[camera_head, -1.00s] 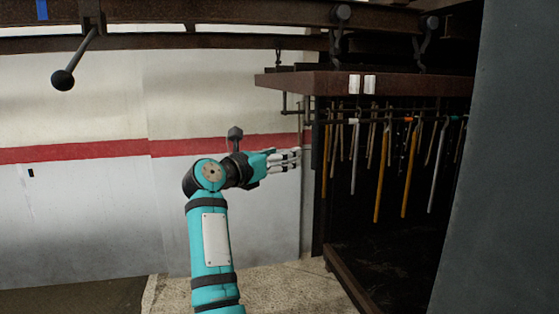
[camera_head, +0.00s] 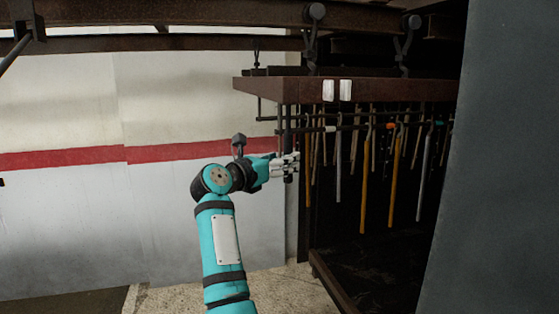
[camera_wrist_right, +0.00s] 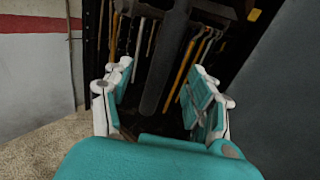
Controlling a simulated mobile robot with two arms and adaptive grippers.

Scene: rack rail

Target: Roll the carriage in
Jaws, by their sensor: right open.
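The carriage (camera_head: 300,91) is a rusty brown beam with two white tags on its front. It hangs by roller hooks from the overhead rail (camera_head: 225,14), and several yellow and grey rods hang below it. A dark vertical bar (camera_head: 287,122) hangs at its left end. My right gripper (camera_head: 287,166) is open at the lower part of this bar. In the right wrist view the bar (camera_wrist_right: 166,60) stands between the spread fingers (camera_wrist_right: 160,95); I cannot tell whether they touch it. My left gripper is not in view.
A dark enclosure with a low rusty floor edge (camera_head: 332,283) lies behind and below the carriage. A grey panel (camera_head: 500,160) closes off the right side. A white wall with a red stripe (camera_head: 70,158) stands at the left.

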